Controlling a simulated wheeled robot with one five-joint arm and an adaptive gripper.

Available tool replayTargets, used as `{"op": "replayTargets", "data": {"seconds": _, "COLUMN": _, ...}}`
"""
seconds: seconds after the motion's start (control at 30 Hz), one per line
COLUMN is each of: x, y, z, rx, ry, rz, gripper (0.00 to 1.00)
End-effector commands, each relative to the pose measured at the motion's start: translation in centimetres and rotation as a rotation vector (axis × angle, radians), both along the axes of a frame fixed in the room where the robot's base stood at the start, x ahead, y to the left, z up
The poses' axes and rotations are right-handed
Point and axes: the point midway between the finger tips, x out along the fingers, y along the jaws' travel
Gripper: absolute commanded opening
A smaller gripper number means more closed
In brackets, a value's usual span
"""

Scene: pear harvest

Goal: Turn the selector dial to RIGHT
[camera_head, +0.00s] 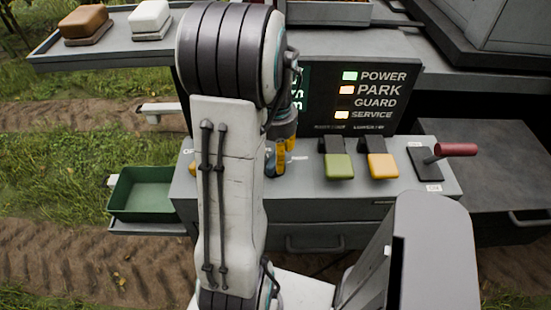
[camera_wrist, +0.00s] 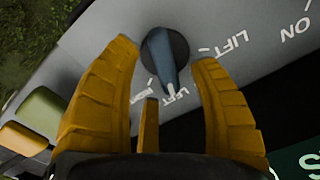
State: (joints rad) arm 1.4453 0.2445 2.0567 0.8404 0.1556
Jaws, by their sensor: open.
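The selector dial (camera_wrist: 160,55) shows in the wrist view as a dark round base with a blue-grey pointer knob. The knob's narrow end points down in that picture, towards a small white label. The small labels below and left of the dial are partly hidden and hard to read. My gripper (camera_wrist: 168,70) is open. Its two yellow fingers stand on either side of the knob, with a gap on each side. I cannot tell how high they are above the panel. In the head view my arm hides most of my gripper and the dial area.
A green lever (camera_head: 339,166), a yellow lever (camera_head: 382,166) and a red-handled lever (camera_head: 455,150) stand right on the control panel. The display (camera_head: 360,95) behind shows POWER, PARK, GUARD and SERVICE. A green tray (camera_head: 150,205) sits to the left.

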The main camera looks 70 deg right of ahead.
Motion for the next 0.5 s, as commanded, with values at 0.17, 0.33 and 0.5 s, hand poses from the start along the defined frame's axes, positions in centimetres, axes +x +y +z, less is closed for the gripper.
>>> {"op": "replayTargets", "data": {"seconds": 0.17, "x": 0.0, "y": 0.0, "z": -1.6, "rx": 0.002, "ry": 0.0, "rz": 0.001, "gripper": 0.56}}
{"op": "replayTargets", "data": {"seconds": 0.33, "x": 0.0, "y": 0.0, "z": -2.3, "rx": 0.001, "ry": 0.0, "rz": 0.001, "gripper": 0.56}}
{"op": "replayTargets", "data": {"seconds": 0.5, "x": 0.0, "y": 0.0, "z": -2.5, "rx": 0.0, "ry": 0.0, "rz": 0.001, "gripper": 0.56}}
